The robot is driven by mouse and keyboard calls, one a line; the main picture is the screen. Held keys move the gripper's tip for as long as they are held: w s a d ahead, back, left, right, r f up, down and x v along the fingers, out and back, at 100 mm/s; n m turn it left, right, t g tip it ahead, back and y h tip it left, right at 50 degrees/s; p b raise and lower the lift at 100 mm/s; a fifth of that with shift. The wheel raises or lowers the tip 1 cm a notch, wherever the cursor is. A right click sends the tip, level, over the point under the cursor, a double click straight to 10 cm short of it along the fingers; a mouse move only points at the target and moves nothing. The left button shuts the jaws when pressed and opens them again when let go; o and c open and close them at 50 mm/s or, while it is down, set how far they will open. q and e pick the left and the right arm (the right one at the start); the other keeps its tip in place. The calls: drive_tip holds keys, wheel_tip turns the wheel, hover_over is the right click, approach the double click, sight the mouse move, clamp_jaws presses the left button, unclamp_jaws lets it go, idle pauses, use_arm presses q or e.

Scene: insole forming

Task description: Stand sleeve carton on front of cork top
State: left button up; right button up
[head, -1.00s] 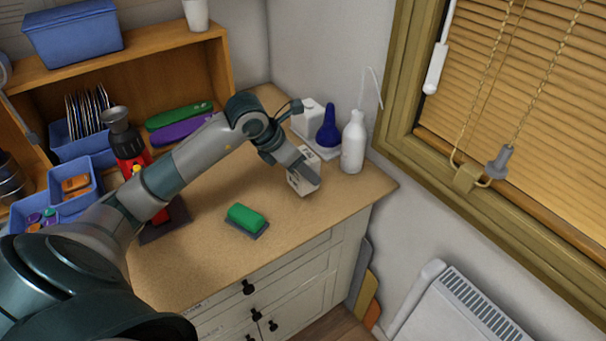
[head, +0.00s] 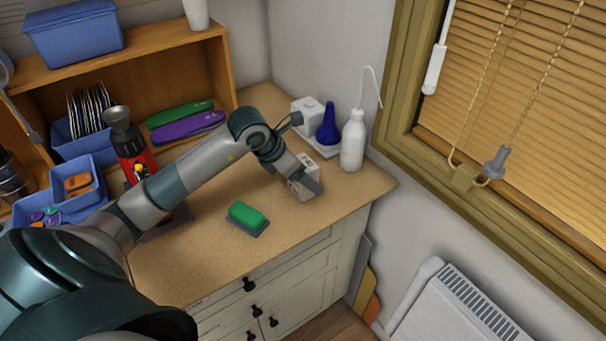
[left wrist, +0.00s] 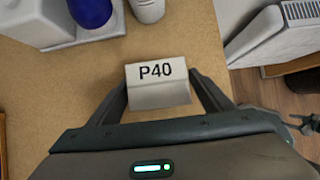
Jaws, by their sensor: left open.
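The sleeve carton is a small white box marked P40; it stands on the front right of the cork top (head: 208,262), and the carton (head: 312,179) is partly hidden by my gripper in the head view. In the left wrist view the carton (left wrist: 158,84) sits between my open fingers, with a gap of cork at its left side. My left gripper (head: 302,188) is open around the carton, low at the top's surface. I cannot tell whether a finger touches it.
A white bottle (head: 353,142) and a blue bulb (head: 328,128) stand close behind the carton. A green block (head: 247,214) lies on a dark base to the left. The cork top's front edge is near. A radiator (head: 446,306) is beyond the right side.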

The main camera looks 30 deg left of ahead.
use_arm(q)
drive_tip(key=shift+r, duration=0.1)
drive_tip(key=b+v, duration=0.3)
drive_tip(key=v, duration=0.9)
use_arm(e)
drive_tip(key=w+f, duration=0.1)
drive_tip(key=w+a+f, duration=0.1)
drive_tip(key=shift+w+f+t, duration=0.2)
drive_tip(key=shift+w+t, duration=0.15)
drive_tip(key=shift+t, duration=0.05)
drive_tip(key=shift+s, duration=0.25)
use_arm(q)
drive_tip(key=shift+d, duration=0.15)
